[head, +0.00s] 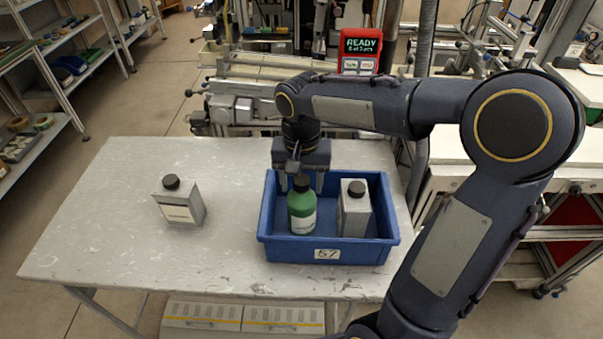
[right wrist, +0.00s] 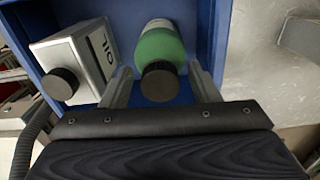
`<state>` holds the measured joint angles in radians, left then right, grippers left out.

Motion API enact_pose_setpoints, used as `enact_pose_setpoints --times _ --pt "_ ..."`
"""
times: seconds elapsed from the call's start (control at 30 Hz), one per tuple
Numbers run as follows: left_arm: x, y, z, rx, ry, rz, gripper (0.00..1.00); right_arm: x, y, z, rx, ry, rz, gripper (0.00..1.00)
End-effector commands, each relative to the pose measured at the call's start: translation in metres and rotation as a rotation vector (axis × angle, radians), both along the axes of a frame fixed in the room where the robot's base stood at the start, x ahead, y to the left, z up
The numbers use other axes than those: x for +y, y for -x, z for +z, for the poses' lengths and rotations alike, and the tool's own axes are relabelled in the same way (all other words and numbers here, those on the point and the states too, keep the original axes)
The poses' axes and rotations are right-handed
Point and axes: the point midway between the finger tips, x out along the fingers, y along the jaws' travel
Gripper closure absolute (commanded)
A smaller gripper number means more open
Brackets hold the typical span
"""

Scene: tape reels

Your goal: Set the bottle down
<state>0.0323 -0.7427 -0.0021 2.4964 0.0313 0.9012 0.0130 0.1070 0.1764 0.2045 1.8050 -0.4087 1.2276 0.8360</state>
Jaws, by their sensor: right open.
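A green bottle (head: 302,207) with a black cap and a pale label stands upright inside the blue crate (head: 327,252), in its left part. My right gripper (head: 300,186) is above and behind the bottle, with its jaws open. In the right wrist view the green bottle (right wrist: 160,50) and its black cap lie between the two spread fingers of the gripper (right wrist: 163,88), with gaps at both sides. My left gripper is not in view.
A grey can (head: 354,212) with a black cap stands in the crate right of the bottle; it shows in the right wrist view (right wrist: 85,60). Another grey can (head: 180,205) stands on the grey table (head: 110,240), left of the crate. A red device (head: 359,52) reads READY behind.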

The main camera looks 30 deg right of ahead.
Motion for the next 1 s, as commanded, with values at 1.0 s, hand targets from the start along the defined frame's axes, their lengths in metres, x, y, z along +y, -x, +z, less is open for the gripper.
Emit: enact_pose_setpoints --times 1.0 --pt "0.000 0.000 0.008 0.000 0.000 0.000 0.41 -0.001 0.026 0.117 -0.052 -0.034 0.064 0.45"
